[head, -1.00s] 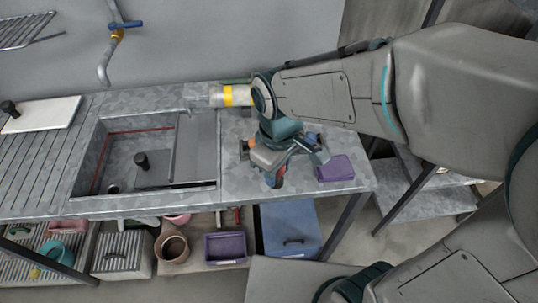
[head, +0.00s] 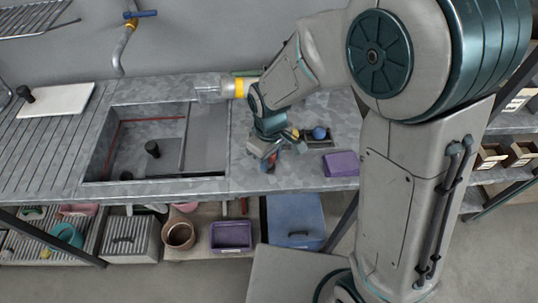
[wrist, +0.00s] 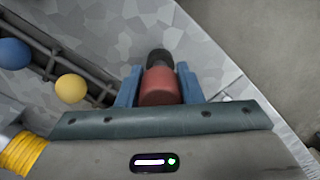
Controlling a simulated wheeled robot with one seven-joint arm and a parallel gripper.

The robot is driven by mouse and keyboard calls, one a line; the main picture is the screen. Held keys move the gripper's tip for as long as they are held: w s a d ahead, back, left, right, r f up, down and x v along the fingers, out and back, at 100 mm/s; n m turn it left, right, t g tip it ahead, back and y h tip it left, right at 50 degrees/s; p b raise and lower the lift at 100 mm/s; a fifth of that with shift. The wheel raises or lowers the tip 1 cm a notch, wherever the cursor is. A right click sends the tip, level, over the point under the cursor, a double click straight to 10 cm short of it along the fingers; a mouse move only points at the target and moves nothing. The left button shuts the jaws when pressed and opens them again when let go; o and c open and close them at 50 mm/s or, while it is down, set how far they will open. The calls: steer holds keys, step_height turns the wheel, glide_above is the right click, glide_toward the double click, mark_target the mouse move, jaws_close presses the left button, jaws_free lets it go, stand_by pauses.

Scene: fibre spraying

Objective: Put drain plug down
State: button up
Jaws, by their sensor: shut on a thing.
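My gripper (head: 266,156) is low over the counter (head: 300,178) right of the sink, pointing down. In the wrist view its two blue fingers (wrist: 157,88) are shut on the drain plug (wrist: 159,88), a red cylinder with a black end. In the head view, only a small red part of it shows below the gripper. Whether its black end touches the counter, I cannot tell. The sink basin (head: 135,155) lies left of my gripper, with a black knobbed piece (head: 152,149) standing inside.
A dark tray (head: 313,142) with a blue ball (head: 320,133) and a yellow ball (wrist: 71,88) is close to the gripper. A purple box (head: 341,164) sits near the counter's right end. A clear yellow-banded cylinder (head: 238,88) is behind. A white board (head: 56,100) lies far left.

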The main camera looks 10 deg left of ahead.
steer(key=shift+f, duration=0.1)
steer(key=shift+f, duration=0.15)
steer(key=o, duration=1)
step_height(320, 180, up, 12)
steer(key=shift+r, duration=0.25)
steer(key=s+d+r+m+t, duration=0.1)
steer(key=s+d+m, duration=0.1)
steer(key=d+m, duration=0.2)
steer(key=s+d+r+m+t, duration=0.1)
steer(key=s+d+m, duration=0.2)
steer(key=d, duration=0.8)
steer(key=s+d+r+m+t, duration=0.1)
steer(key=s+d+m, duration=0.2)
steer(key=d, duration=0.4)
steer(key=shift+d+m, duration=0.2)
steer(key=shift+m, duration=0.7)
